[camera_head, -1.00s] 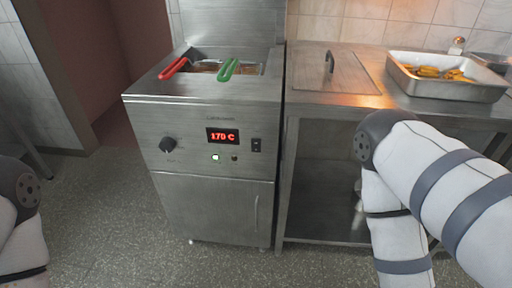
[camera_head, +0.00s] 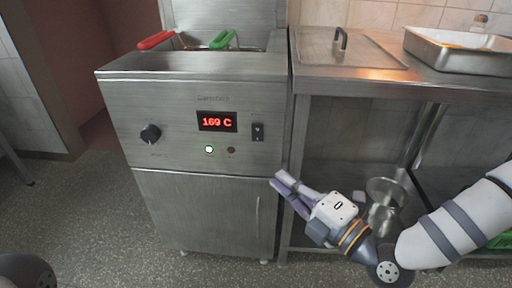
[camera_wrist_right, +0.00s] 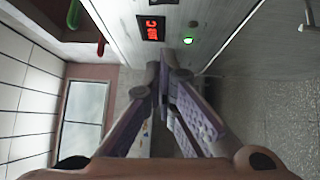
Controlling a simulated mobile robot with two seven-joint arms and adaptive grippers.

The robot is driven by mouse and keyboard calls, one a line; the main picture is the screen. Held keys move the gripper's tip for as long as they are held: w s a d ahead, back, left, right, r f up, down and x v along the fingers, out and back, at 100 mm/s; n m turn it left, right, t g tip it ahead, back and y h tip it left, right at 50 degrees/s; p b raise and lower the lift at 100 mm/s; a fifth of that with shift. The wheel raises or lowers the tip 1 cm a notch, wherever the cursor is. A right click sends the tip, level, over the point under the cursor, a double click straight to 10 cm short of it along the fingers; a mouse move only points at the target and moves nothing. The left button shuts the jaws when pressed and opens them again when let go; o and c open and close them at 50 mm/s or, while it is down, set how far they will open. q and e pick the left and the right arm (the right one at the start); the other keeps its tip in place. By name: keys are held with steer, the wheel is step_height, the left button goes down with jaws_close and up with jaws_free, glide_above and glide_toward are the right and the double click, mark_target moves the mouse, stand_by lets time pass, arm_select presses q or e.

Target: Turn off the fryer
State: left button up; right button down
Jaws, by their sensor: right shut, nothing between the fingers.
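The steel fryer (camera_head: 190,110) stands left of centre in the head view. Its front panel has a red display (camera_head: 217,121) reading 169 C, a black knob (camera_head: 150,133) and a dark rocker switch (camera_head: 257,132). A lit indicator (camera_head: 209,149) glows on the panel; it also shows in the right wrist view (camera_wrist_right: 188,41). My right gripper (camera_head: 279,180) is shut and empty, in front of the fryer's right edge, below the switch. In the right wrist view its fingers (camera_wrist_right: 160,72) meet under the display. My left gripper is out of view; only part of my left arm shows.
A steel counter (camera_head: 345,82) with a lid (camera_head: 342,42) and a tray (camera_head: 455,55) stands to the right of the fryer. Red (camera_head: 156,40) and green (camera_head: 222,39) basket handles stick up at the fryer's top. A metal pot (camera_head: 386,190) sits under the counter.

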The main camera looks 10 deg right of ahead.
mark_target(257, 139)
steer(key=shift+w+d+r, duration=0.15)
steer(key=shift+r, duration=0.25)
steer(key=x, duration=0.4)
steer(key=d+b+x, duration=0.1)
steer(key=x, duration=0.3)
steer(key=w+d+x, duration=0.1)
steer(key=x, duration=0.4)
steer(key=shift+d+r+b, duration=0.25)
steer(key=shift+b, duration=0.1)
